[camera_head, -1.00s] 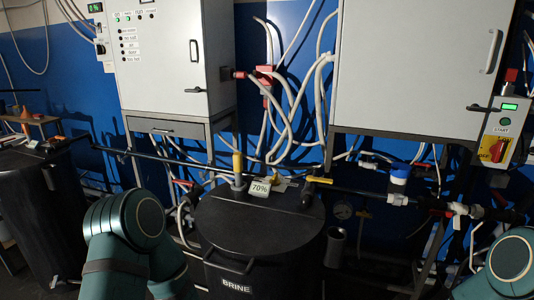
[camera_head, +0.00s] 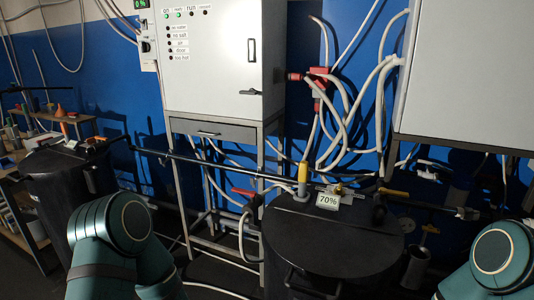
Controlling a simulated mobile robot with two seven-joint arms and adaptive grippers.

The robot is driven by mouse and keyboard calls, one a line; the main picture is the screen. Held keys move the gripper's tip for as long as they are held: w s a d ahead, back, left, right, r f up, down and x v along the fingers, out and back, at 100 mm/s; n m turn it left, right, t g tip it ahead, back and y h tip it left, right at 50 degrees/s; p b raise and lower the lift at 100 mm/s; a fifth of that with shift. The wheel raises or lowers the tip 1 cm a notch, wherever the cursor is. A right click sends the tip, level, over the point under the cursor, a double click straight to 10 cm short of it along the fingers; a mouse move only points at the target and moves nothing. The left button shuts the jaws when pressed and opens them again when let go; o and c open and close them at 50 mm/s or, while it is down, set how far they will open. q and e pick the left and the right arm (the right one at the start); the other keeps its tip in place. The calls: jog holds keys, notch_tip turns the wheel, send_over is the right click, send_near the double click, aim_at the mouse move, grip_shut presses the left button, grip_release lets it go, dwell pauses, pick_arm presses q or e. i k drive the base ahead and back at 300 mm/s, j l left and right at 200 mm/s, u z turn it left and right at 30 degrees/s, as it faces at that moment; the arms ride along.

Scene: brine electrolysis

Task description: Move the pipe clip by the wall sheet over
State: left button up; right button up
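I cannot pick out a pipe clip or a wall sheet for certain. Red fittings (camera_head: 318,80) sit among the white hoses on the blue wall, between the two grey cabinets. A small red-handled fitting (camera_head: 245,193) is on a hose left of the brine tank. A long dark pipe (camera_head: 215,165) runs from the left tank to the brine tank (camera_head: 330,240). My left arm shows at the lower left and my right arm at the lower right. Neither gripper is in view.
A grey cabinet (camera_head: 215,55) with a drawer stand is in the middle; another cabinet (camera_head: 460,75) is at the right. A black tank (camera_head: 65,190) and shelves (camera_head: 22,215) are at the left. A 70% label (camera_head: 328,201) stands on the brine tank.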

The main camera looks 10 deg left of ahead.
aim_at(164, 162)
jog(key=i+j, duration=0.1)
jog(key=j, duration=0.25)
jog(key=i+j+u, duration=0.15)
jog(key=j, duration=0.5)
jog(key=i+j+u, duration=0.3)
jog(key=i+j, duration=0.5)
jog(key=i+j+u, duration=0.15)
jog(key=i, duration=0.55)
jog(key=i+l+u, duration=0.1)
jog(key=i, duration=0.4)
jog(key=l, duration=0.1)
